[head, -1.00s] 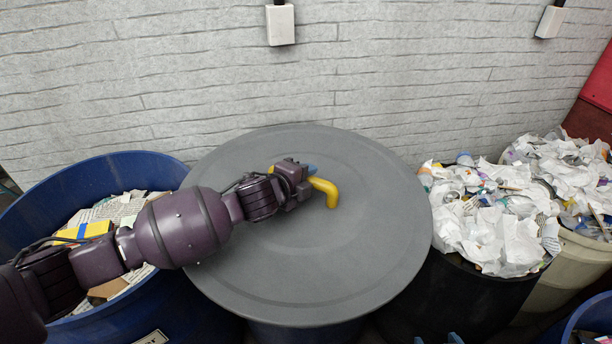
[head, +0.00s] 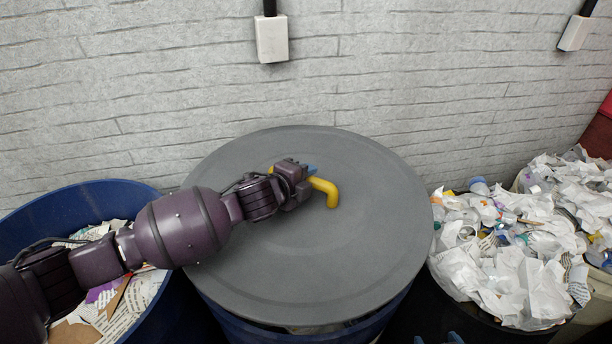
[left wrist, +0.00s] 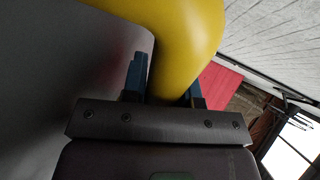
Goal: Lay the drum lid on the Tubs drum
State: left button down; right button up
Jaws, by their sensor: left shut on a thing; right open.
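The drum lid (head: 300,265) is a large grey disc with a yellow bent handle (head: 326,188). My left gripper (head: 312,172) is shut on that handle; the left wrist view shows its blue fingers (left wrist: 165,85) on both sides of the yellow bar (left wrist: 190,40). The lid hangs over a blue drum (head: 372,328), hiding most of it; a bit of rim and contents shows below the lid's near edge. I cannot tell whether the lid touches it. No Tubs label is readable. My right gripper (head: 438,339) shows only its fingertips at the bottom edge, open.
A blue drum (head: 50,212) with paper and card stands at the left, partly under my arm. A dark bin (head: 445,305) heaped with white paper and bottles stands right of the lid, with another full bin behind it. A grey brick wall (head: 400,80) closes the back.

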pick_arm(q)
jog(key=shift+f+b, duration=0.55)
jog(key=shift+b, duration=0.15)
notch_tip(320, 180, down, 3)
jog(key=b, duration=0.2)
jog(key=shift+r+b, duration=0.15)
jog(key=shift+b, duration=0.15)
jog(key=shift+f+b, duration=1.15)
jog(key=shift+f, duration=0.05)
jog(key=shift+f, duration=0.4)
jog(key=shift+f, duration=0.15)
